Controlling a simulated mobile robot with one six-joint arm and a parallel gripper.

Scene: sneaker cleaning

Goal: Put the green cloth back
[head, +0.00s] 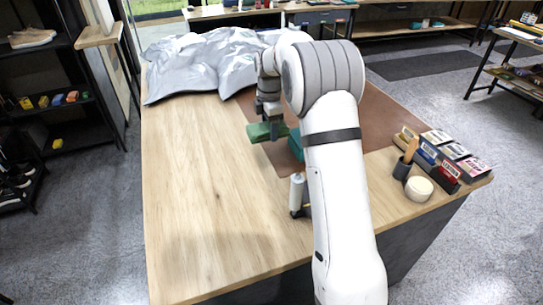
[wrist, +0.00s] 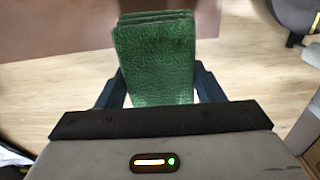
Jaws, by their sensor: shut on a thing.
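The green cloth (head: 260,132) is a folded, textured pad. It also fills the upper middle of the wrist view (wrist: 155,50), with several layers showing at its far edge. My gripper (wrist: 160,88) is shut on the cloth, with one dark finger on each side. In the head view my gripper (head: 270,115) points down and holds the cloth over the table, near the left edge of the brown mat (head: 385,120). I cannot tell how high the cloth is above the table. A teal object (head: 296,144) sits just right of the cloth, partly hidden by my arm.
A crumpled grey sheet (head: 205,62) covers the table's far left. A white bottle (head: 297,190) stands near my arm. At the right are several small boxes (head: 450,171), a dark cup (head: 401,169) and a round cream container (head: 419,188). The wooden table (head: 195,180) is clear at left and front.

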